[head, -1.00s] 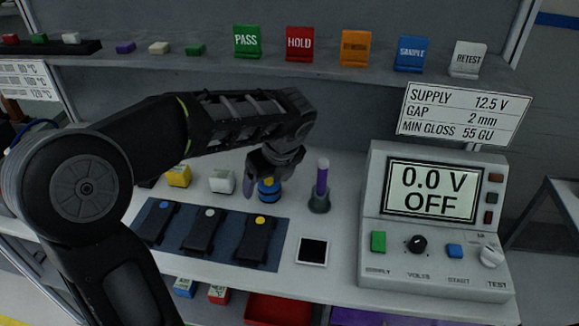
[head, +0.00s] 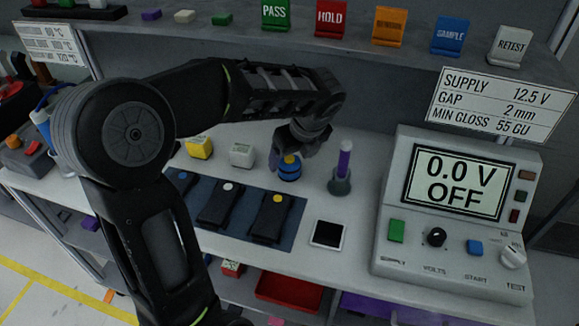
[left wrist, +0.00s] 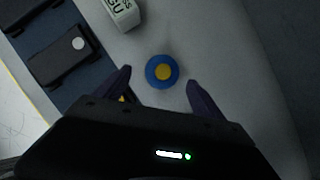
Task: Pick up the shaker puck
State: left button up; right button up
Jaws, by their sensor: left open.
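The shaker puck appears to be the blue round piece with a yellow top (head: 290,168), standing on the white bench behind the dark mat. It also shows from above in the left wrist view (left wrist: 162,71). My left gripper (head: 287,160) is open at the puck. In the left wrist view its two dark fingers (left wrist: 160,88) are spread to either side of the puck, with gaps between them and it. The exact height of the fingertips is hard to tell. My right gripper is not in view.
A dark blue mat (head: 298,216) carries several black modules. A purple tube in a grey holder (head: 340,182) stands close right of the puck. White (head: 241,154) and yellow (head: 199,147) blocks stand left. The supply unit (head: 462,220) is at right.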

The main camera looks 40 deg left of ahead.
aim_at(292, 159)
pick_arm(q)
jog(key=shift+f, duration=0.1)
jog(key=x, duration=0.5)
jog(key=shift+w+a, duration=0.1)
jog(key=shift+w, duration=0.05)
jog(key=shift+c, duration=0.6)
grip_shut()
dwell(0.6)
